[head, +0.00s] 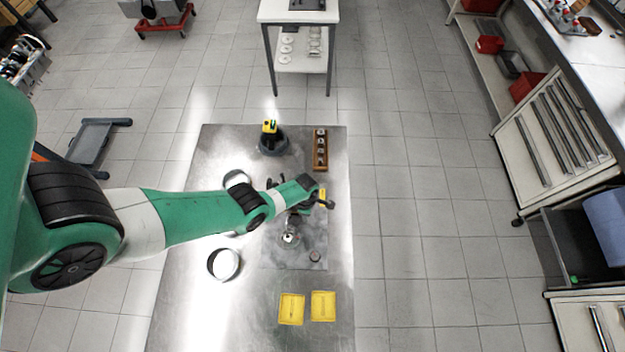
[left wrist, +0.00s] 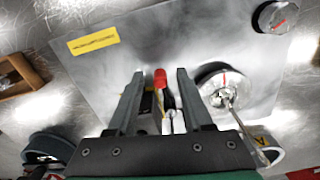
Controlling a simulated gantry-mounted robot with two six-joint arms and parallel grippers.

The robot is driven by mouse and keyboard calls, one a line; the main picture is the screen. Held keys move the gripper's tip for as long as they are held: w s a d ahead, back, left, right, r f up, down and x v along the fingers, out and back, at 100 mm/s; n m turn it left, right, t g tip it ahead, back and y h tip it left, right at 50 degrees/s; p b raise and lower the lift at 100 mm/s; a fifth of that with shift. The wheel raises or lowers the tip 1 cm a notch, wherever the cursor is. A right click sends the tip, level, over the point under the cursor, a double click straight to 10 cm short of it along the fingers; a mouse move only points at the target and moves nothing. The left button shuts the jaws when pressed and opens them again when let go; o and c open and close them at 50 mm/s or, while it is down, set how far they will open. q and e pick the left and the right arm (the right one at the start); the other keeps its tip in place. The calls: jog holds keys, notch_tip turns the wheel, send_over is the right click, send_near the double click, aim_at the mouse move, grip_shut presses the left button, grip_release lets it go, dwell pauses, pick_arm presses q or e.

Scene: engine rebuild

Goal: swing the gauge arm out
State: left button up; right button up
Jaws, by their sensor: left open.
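A slim red-tipped part (left wrist: 160,78) stands between the spread fingers of my left gripper (left wrist: 159,73) in the left wrist view. It may be the end of the gauge arm, but I cannot tell. The fingers are open, with a gap visible on each side of it. A round metal piece (left wrist: 212,80) with a red mark and a thin rod (left wrist: 238,118) is just right of the fingers. In the head view this round piece (head: 290,238) sits on the grey plate (head: 285,261). My left arm covers part of the gauge assembly there. My right gripper is not in view.
A small dark disc (head: 315,256) lies on the plate. A yellow-topped device (head: 270,127) and a wooden holder (head: 320,165) stand at the bench's far end. Two yellow trays (head: 291,309) (head: 323,306) and a ring (head: 212,264) are nearer. The bench's left front is clear.

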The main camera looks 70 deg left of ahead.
pick_arm(q)
grip_shut()
dwell(1.4)
